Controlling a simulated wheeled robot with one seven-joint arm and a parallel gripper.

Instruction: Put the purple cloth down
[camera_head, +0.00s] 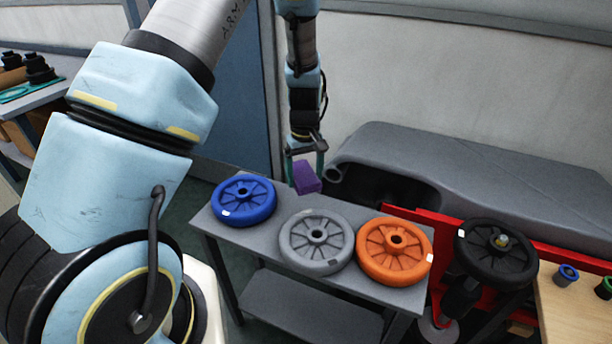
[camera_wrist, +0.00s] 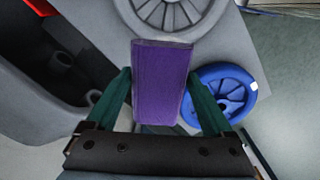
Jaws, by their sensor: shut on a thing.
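The purple cloth (camera_head: 306,178) is a folded block held in my gripper (camera_head: 307,160), above the back edge of a grey table (camera_head: 262,230). In the wrist view the purple cloth (camera_wrist: 162,82) sits between the two green fingers of my gripper (camera_wrist: 160,95), which is shut on it. From the head view the cloth looks raised off the table top, but its exact height is hard to tell.
A blue wheel (camera_head: 243,200), a grey wheel (camera_head: 317,241) and an orange wheel (camera_head: 394,251) lie on the table. A black wheel (camera_head: 496,253) is at the right by a red frame (camera_head: 440,222). A grey tank (camera_head: 470,165) stands behind. Bare table shows along the back edge.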

